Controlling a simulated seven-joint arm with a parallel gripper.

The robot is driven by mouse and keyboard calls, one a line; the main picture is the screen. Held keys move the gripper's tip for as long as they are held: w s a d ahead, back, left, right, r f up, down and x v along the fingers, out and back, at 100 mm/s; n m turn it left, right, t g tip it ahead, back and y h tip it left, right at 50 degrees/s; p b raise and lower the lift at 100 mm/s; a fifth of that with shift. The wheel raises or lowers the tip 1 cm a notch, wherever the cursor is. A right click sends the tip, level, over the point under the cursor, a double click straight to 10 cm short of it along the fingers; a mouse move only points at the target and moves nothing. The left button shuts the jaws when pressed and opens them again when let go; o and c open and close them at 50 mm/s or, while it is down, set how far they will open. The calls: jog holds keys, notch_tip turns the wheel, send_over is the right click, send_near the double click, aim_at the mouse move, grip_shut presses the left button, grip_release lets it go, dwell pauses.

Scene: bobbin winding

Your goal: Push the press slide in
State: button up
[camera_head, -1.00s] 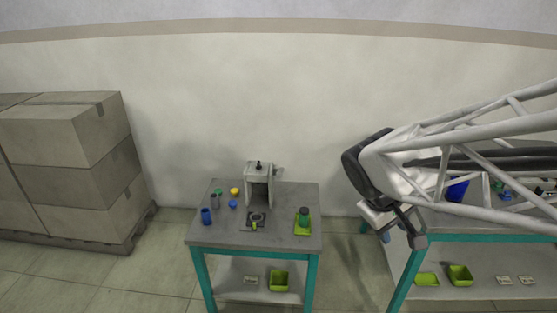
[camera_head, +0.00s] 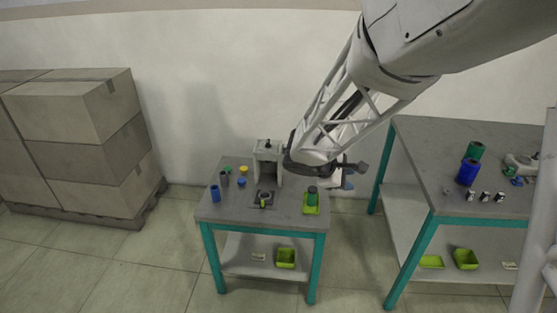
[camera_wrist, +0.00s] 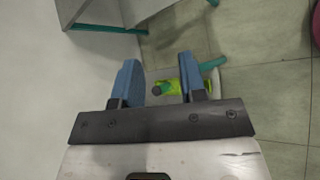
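The press (camera_head: 268,151) is a grey upright frame with a dark knob on top, at the back of the small left table. A dark slide plate (camera_head: 259,204) with a round seat and a small yellow-green part lies in front of the frame's opening. I cannot tell how far it sits under the press. My gripper (camera_head: 347,181) hangs to the right of the press, beyond the table's right edge and apart from everything. In the wrist view its two blue fingers (camera_wrist: 157,84) are spread with nothing held. The press is not in the wrist view.
A green tray (camera_head: 311,211) with a green bobbin stands right of the slide; the tray also shows between the fingers (camera_wrist: 171,87). Blue, green, yellow and grey pieces (camera_head: 215,193) stand left. A second table (camera_head: 440,150) is at right. Stacked boxes (camera_head: 70,110) stand far left.

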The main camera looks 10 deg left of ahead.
jog(key=w+a+f+n+t, duration=0.2)
jog(key=w+a+f+n, duration=0.2)
jog(key=w+a+f, duration=0.15)
jog(key=n+t+y, duration=0.5)
jog(key=n+t, duration=0.1)
jog(key=n, duration=0.8)
send_near(262, 201)
jog(key=shift+x, duration=1.2)
jog(key=shift+w+f, duration=0.1)
jog(key=shift+f, duration=0.15)
jog(key=shift+x, duration=3.7)
jog(key=shift+d+r, duration=0.15)
grip_shut()
